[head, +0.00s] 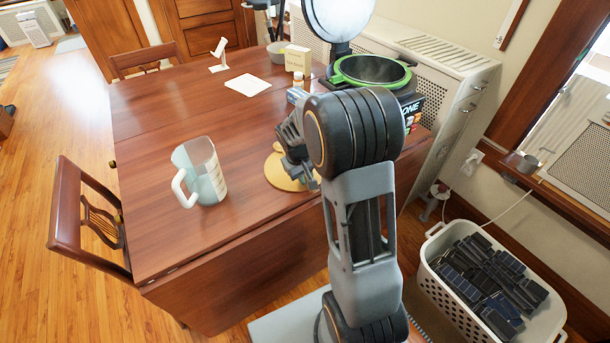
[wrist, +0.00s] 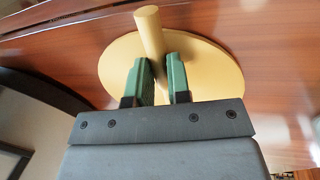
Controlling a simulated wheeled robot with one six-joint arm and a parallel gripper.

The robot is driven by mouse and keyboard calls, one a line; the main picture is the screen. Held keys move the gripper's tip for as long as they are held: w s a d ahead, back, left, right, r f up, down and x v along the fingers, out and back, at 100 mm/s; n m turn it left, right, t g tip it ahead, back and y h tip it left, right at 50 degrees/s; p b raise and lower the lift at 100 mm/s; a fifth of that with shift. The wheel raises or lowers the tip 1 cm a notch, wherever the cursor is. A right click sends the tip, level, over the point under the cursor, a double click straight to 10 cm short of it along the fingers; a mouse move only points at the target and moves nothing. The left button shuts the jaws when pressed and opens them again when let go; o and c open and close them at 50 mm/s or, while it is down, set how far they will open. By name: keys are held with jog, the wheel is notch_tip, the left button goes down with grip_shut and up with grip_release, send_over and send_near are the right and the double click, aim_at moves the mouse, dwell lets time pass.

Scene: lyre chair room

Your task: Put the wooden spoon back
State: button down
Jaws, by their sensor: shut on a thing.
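A pale wooden rod (wrist: 150,32), which looks like the wooden spoon's handle, stands between the green fingers of my gripper (wrist: 162,82) in the wrist view. My gripper is shut on it. Its rounded end points up past the fingertips, and the spoon's bowl cannot be made out. Behind it is a round tan disc (wrist: 215,70), which also shows on the table in the head view (head: 280,178). In the head view my gripper (head: 292,160) is over the disc, and my arm hides part of it. I cannot tell whether the rod touches the disc.
The brown wooden table (head: 150,140) carries a clear measuring jug (head: 207,175) left of the disc. A green-rimmed black pot (head: 372,70), a small bottle (head: 298,80) and a box (head: 297,58) stand behind. A white basket (head: 545,330) is on the floor at right.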

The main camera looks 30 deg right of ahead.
jog(key=c, duration=1.1)
grip_release()
jog(key=shift+f, duration=0.15)
notch_tip(320, 180, up, 12)
jog(key=a+p, duration=0.1)
jog(key=a, duration=0.1)
jog(key=s+a+t, duration=0.1)
jog(key=s+a, duration=0.1)
jog(key=s, duration=0.3)
jog(key=s+a+t+y, duration=0.1)
jog(key=s+a, duration=0.2)
jog(key=s, duration=0.3)
jog(key=s+a+r+m+y, duration=0.1)
jog(key=s+a, duration=0.1)
jog(key=s, duration=0.3)
jog(key=shift+s+a+t, duration=0.15)
jog(key=shift+s+t, duration=0.15)
jog(key=shift+t, duration=0.1)
jog(key=shift+p, duration=0.3)
